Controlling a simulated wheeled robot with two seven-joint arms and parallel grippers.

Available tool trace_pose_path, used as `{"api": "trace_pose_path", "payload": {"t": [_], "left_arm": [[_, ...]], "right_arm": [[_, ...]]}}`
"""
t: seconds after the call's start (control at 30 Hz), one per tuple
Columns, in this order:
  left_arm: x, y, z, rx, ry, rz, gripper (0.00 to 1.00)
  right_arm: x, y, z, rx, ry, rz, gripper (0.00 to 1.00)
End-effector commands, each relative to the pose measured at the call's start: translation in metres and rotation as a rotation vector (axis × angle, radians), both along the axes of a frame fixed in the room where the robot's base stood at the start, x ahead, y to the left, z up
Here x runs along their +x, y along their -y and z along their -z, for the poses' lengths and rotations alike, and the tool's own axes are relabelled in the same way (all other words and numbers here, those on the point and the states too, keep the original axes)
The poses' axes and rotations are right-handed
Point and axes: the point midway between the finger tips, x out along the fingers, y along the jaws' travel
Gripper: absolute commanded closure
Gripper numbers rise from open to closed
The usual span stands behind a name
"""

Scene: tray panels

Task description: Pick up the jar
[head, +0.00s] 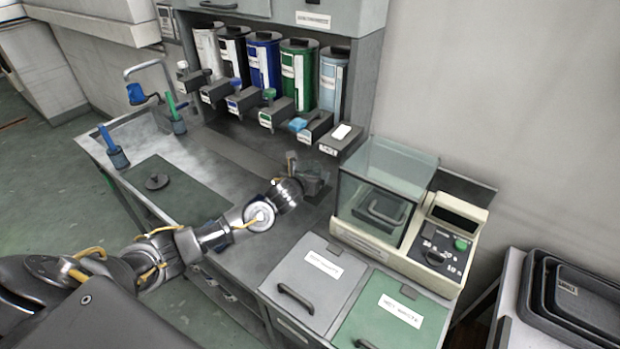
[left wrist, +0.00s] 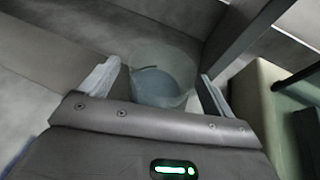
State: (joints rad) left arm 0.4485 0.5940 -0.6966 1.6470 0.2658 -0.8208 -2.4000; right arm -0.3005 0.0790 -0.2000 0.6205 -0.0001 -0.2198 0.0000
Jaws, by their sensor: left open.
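A clear, round jar (left wrist: 163,78) with a bluish-grey inside shows in the left wrist view, between the two fingers of my left gripper (left wrist: 158,86). The fingers are spread to either side of it, and gaps seem to show between them and the jar. Whether either finger touches it I cannot tell. In the head view my left gripper (head: 308,175) is over the back of the metal bench, left of the glass-fronted machine. The jar cannot be made out there; my gripper and arm cover that spot. My right gripper is not in view.
The glass-fronted machine (head: 383,195) stands close on the right of my gripper. A row of dispensers with canisters (head: 263,62) lines the back. Two lidded bins (head: 315,275) are in front.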

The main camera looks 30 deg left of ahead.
Motion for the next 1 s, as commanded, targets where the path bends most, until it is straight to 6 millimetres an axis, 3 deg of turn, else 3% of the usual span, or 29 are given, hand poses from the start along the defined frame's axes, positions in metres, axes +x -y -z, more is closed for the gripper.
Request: {"api": "trace_pose_path", "payload": {"t": [0.13, 0.4, 0.9, 1.0], "left_arm": [[0.0107, -0.0010, 0.0049, 0.000, -0.001, 0.000, 0.11], [0.0121, -0.0013, 0.0063, 0.000, -0.001, 0.001, 0.13], [0.0124, -0.0013, 0.0046, -0.001, 0.002, 0.001, 0.78], [0.0124, -0.0014, 0.0046, -0.001, 0.002, 0.001, 0.79]], "right_arm": [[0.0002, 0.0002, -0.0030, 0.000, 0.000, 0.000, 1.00], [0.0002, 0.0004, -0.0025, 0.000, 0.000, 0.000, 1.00], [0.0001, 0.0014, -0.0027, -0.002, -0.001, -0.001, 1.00], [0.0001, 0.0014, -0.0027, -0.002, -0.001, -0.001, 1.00]]}}
